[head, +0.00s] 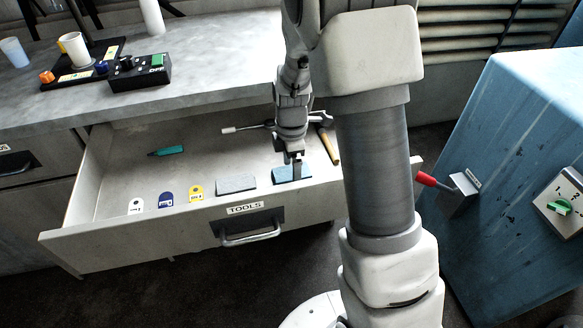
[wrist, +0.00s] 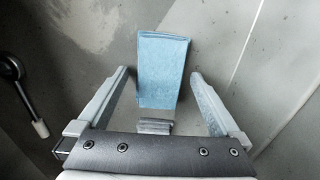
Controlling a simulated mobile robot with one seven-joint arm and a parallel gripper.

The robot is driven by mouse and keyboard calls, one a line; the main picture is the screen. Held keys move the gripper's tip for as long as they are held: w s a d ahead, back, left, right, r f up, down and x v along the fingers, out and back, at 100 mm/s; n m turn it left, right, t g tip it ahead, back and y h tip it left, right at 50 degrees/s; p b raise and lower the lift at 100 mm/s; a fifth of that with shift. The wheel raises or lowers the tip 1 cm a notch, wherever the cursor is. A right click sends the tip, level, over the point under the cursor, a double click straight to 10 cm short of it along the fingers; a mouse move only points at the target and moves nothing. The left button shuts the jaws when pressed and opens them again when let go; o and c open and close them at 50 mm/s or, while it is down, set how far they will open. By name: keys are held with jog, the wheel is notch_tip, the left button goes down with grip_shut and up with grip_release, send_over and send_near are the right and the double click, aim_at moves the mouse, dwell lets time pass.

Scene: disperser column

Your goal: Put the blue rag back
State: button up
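The blue rag (head: 284,177) is a flat, folded rectangle lying in the front right part of the open drawer labelled TOOLS (head: 100,205). In the wrist view the blue rag (wrist: 162,65) lies ahead, between the lines of the two fingers. My gripper (head: 297,168) points down over the rag in the head view and hides part of it. In the wrist view my gripper (wrist: 158,76) is open, with a gap between each finger and the rag. I cannot tell the exact height of the fingertips above it.
A grey pad (head: 236,184), yellow (head: 196,192), blue (head: 166,200) and white (head: 136,206) tags and a green tool (head: 168,151) lie in the drawer. A wooden handle (head: 329,146) lies at right. A blue cabinet with a red-tipped lever (head: 427,180) stands right. The drawer's left middle is clear.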

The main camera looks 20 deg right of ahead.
aim_at(291, 172)
notch_tip(291, 172, up, 12)
jog(key=p, duration=0.4)
jog(key=s+r+m+t, duration=0.2)
jog(key=s+r+m, duration=0.5)
jog(key=s+m, duration=0.2)
jog(key=s+r+m+t, duration=0.3)
jog(key=s+r+m, duration=0.5)
jog(key=s, duration=0.3)
jog(key=shift+s+m+t, duration=0.25)
jog(key=shift+m+t, duration=0.05)
jog(key=shift+m, duration=0.2)
notch_tip(291, 172, up, 15)
jog(key=p, duration=1.4)
jog(key=shift+p, duration=0.35)
